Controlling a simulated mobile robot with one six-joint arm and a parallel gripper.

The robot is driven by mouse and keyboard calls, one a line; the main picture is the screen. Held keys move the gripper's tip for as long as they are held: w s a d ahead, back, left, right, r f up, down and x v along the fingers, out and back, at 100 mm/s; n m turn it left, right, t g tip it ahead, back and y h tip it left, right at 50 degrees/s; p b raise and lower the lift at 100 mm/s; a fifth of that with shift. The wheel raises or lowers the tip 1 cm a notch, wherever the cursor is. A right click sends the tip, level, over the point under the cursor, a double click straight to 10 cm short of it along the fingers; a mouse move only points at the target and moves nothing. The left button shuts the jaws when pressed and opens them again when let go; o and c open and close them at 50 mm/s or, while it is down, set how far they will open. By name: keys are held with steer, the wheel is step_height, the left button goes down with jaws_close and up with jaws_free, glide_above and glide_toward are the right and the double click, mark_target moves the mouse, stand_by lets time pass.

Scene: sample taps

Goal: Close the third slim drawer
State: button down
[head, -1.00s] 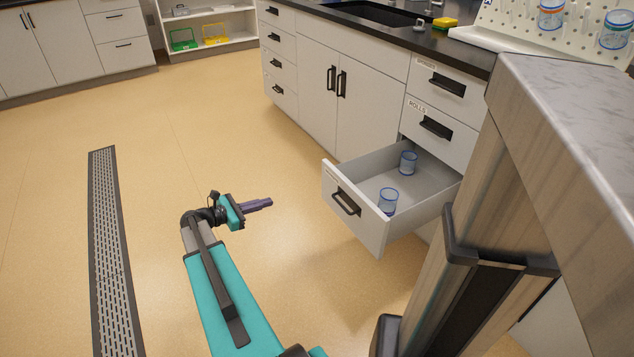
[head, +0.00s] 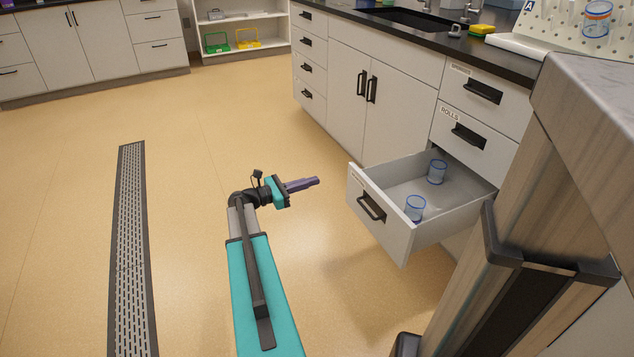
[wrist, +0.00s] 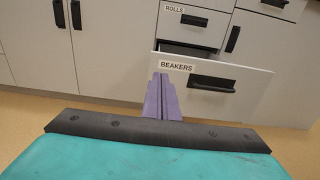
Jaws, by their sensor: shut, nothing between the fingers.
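The third slim drawer (head: 385,222) stands pulled out of the cabinet below two shut drawers in the head view. It has a white front with a dark handle, and two clear blue-rimmed beakers (head: 415,207) stand inside. In the wrist view its front (wrist: 246,84) carries the label "BEAKERS". My gripper (head: 316,182) is shut and empty. It is left of the drawer front in the head view, apart from it, with its purple fingers pointing towards it. In the wrist view the fingers (wrist: 162,80) overlap the front's left part.
A shut drawer labelled "ROLLS" (head: 470,139) is directly above. A double-door cupboard (head: 365,90) is left of the drawers. A grey metal block (head: 590,110) stands close on the right. A floor grate (head: 132,240) lies left; the floor between is clear.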

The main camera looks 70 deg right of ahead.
steer(key=b, duration=0.4)
glide_toward(351, 170)
steer(key=x, duration=0.4)
steer(key=shift+s+d, duration=0.15)
steer(key=shift+s, duration=0.25)
steer(key=shift+b+x, duration=0.3)
steer(key=shift+x, duration=0.55)
steer(key=shift+r, duration=0.2)
